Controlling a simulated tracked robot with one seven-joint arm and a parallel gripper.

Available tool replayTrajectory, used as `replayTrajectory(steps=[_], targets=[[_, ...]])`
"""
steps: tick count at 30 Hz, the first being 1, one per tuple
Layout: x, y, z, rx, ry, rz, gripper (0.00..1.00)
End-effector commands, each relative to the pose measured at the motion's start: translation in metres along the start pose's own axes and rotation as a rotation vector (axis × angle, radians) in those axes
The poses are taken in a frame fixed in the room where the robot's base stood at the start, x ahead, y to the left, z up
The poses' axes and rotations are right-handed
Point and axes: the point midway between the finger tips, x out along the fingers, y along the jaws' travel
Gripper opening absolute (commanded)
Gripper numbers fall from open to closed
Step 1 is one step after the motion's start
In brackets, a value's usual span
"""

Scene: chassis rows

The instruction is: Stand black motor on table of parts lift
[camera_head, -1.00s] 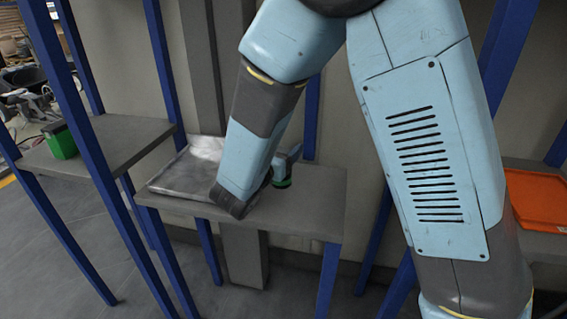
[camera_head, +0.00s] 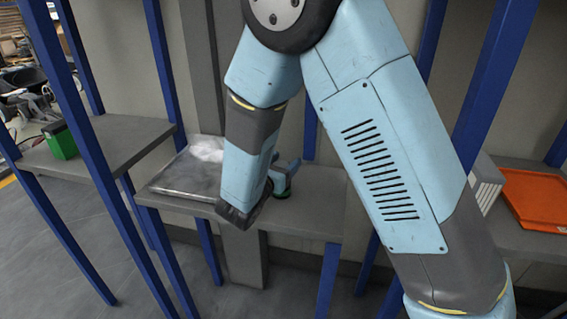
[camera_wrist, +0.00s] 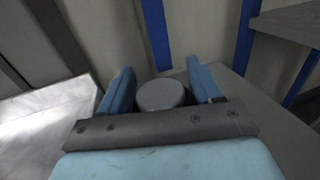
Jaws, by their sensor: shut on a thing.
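My gripper (camera_wrist: 162,95) is shut on a round grey-topped cylinder (camera_wrist: 161,94), which stands between its two blue fingers in the wrist view. I take it to be the motor, though its top looks grey rather than black. In the head view my gripper (camera_head: 284,172) is partly hidden behind my forearm, with a dark and green piece (camera_head: 283,193) showing low between the fingers. It is over the right part of the grey middle table (camera_head: 318,205). I cannot tell whether the cylinder touches the tabletop.
A shiny silver plate (camera_head: 188,172) lies on the middle table's left part. A green box (camera_head: 60,142) stands on the left shelf (camera_head: 125,135). An orange tray (camera_head: 538,200) and a pale ridged block (camera_head: 487,183) are on the right shelf. Blue posts (camera_head: 160,70) stand around the tables.

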Motion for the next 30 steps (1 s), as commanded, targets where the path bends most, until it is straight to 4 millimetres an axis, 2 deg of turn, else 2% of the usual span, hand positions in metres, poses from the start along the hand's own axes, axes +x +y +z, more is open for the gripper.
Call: replayTrajectory(steps=[5, 6, 12, 13, 22, 26, 30], targets=[[0.000, 0.000, -0.001, 0.000, -0.001, 0.000, 0.00], [0.000, 0.000, -0.002, 0.000, 0.000, 0.000, 0.68], [0.000, 0.000, -0.002, 0.000, 0.000, 0.000, 0.87], [0.000, 0.000, -0.002, 0.000, 0.000, 0.001, 0.89], [-0.001, 0.001, 0.001, 0.001, 0.000, 0.001, 0.89], [-0.013, 0.001, 0.000, 0.000, 0.001, 0.003, 0.89], [-0.038, 0.002, 0.000, 0.000, 0.001, 0.005, 0.89]])
